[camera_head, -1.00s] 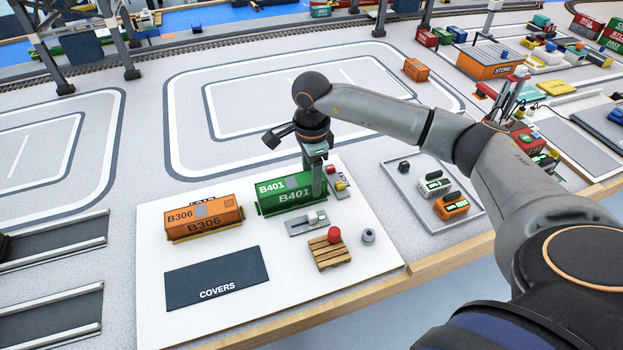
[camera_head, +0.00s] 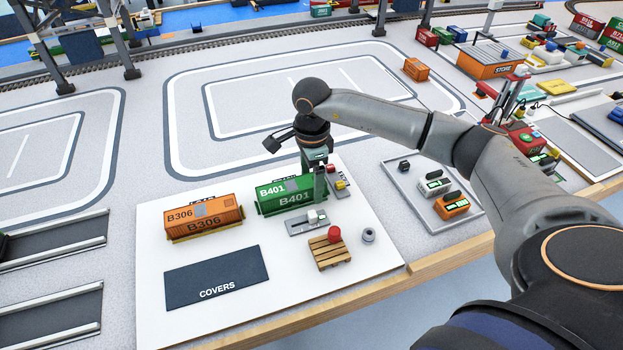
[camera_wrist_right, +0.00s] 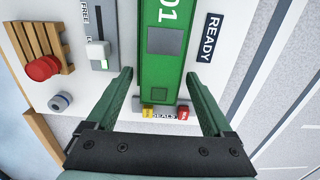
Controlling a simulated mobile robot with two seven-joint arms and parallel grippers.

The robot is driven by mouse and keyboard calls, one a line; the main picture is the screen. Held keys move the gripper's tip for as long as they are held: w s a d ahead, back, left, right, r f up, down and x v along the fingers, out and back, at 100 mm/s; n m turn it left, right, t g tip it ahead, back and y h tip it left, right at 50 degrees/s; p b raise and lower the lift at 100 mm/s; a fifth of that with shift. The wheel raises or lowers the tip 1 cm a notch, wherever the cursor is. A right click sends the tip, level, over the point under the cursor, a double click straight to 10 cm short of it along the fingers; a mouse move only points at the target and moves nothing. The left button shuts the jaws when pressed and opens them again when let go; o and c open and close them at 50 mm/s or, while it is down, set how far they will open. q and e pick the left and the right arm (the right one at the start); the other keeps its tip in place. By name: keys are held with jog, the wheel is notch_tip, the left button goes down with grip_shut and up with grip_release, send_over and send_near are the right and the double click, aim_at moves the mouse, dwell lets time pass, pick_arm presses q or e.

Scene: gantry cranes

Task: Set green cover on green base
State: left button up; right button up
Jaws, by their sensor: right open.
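The green cover (camera_head: 296,198), marked B401 on top and side, sits at the back of the white board. A dark green strip along its bottom edge looks like the green base (camera_head: 263,212); whether the cover is fully seated I cannot tell. My right gripper (camera_head: 316,182) is at the right end of the cover, pointing down. In the right wrist view my right gripper (camera_wrist_right: 158,76) is open, one finger on each side of the green cover (camera_wrist_right: 163,70), with visible gaps. My left gripper is not in view.
An orange container B306 (camera_head: 204,218) stands left of the green one. A lever panel (camera_head: 307,223), a pallet (camera_head: 329,253) with a red knob, and a grey knob (camera_head: 368,235) lie in front. Red and yellow seals (camera_wrist_right: 165,112) sit near the end. The dark COVERS pad (camera_head: 217,278) is empty.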

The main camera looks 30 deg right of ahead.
notch_tip(320, 180, up, 12)
jog(key=shift+r, duration=0.15)
dwell(0.3)
